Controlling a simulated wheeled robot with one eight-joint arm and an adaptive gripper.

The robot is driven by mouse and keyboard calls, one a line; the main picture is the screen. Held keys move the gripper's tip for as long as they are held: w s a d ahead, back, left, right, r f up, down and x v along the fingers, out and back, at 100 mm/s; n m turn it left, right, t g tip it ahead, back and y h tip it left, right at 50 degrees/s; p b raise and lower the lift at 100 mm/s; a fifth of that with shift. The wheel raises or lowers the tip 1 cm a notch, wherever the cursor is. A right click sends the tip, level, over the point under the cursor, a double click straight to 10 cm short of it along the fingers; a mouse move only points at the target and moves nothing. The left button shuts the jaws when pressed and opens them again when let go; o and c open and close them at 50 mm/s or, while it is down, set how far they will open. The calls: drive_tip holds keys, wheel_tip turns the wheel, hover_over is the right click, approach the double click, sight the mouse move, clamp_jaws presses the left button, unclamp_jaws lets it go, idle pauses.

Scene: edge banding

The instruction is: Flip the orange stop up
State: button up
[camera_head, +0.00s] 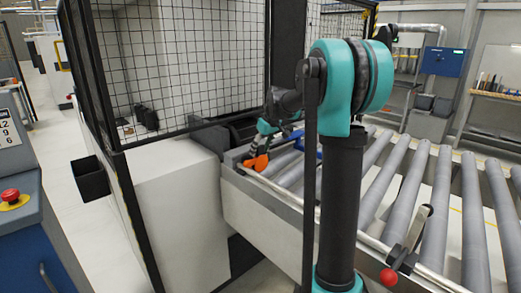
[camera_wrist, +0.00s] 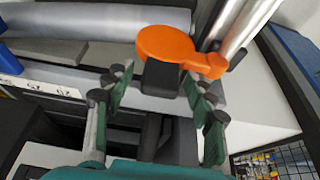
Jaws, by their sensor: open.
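The orange stop (camera_wrist: 168,46) is a flat rounded paddle with a narrower arm to the right, mounted beside a bright metal rail (camera_wrist: 242,28). A black block (camera_wrist: 160,79) is just below it. In the head view my gripper (camera_head: 266,139) is just above the stop, partly hidden.
The roller conveyor (camera_head: 420,195) runs to the right, with a red-knobbed lever (camera_head: 390,275) on its front rail. A white machine housing (camera_head: 175,205) and black mesh fence (camera_head: 185,60) stand left. A red button (camera_head: 11,196) sits on a console at far left.

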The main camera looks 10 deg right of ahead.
drive_tip(key=shift+c, duration=0.6)
clamp_jaws()
